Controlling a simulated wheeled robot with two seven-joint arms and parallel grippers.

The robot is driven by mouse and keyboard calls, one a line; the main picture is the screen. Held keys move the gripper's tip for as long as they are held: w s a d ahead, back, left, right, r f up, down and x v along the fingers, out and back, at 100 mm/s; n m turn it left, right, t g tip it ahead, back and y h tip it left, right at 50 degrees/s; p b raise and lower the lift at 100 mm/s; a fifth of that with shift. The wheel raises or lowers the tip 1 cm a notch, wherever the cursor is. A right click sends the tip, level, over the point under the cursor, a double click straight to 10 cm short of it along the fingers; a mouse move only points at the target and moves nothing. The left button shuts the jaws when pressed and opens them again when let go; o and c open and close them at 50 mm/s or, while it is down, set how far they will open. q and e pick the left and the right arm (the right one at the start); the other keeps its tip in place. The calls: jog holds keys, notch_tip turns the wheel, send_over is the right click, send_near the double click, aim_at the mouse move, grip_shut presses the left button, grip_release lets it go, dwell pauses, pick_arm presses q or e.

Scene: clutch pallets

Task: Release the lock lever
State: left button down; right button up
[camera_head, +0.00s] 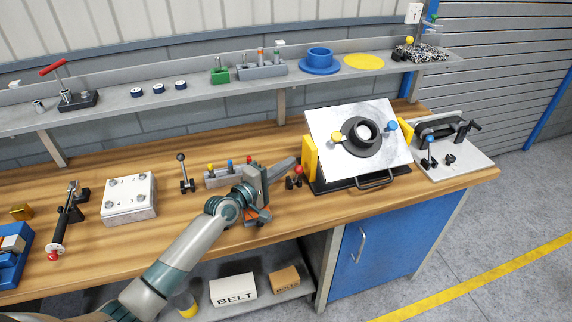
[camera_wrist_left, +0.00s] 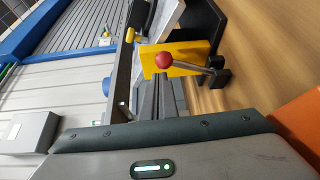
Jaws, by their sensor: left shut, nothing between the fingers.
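The lock lever with a red ball knob (camera_head: 299,170) stands on a small black base at the left front corner of the tilted pallet fixture (camera_head: 325,115). In the left wrist view its red ball (camera_wrist_left: 165,60) and metal rod stand in front of a yellow block (camera_wrist_left: 180,57), with the black base (camera_wrist_left: 219,72) to the right. My left gripper (camera_head: 288,164) is shut and empty, its fingers pointing right, close to the lever's left. In the left wrist view the grey fingers (camera_wrist_left: 160,92) lie just below the ball; I cannot tell whether they touch it.
A block with coloured pegs (camera_head: 215,180) and a black-knobbed lever (camera_head: 183,170) stand left of my gripper. The fixture's plate carries a black ring hub (camera_head: 351,146). A grey clamp fixture (camera_head: 460,157) is farther right. Bare wood shows in front of the lever.

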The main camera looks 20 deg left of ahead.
pick_arm(q)
jog(key=shift+s, duration=0.15)
jog(key=b+v, duration=0.3)
jog(key=v, duration=1.2)
jog(key=shift+s+a+f+b, duration=0.1)
jog(key=shift+s+a+b, duration=0.1)
jog(key=shift+s+b, duration=0.2)
jog(key=shift+s+a, duration=0.3)
jog(key=shift+s, duration=0.3)
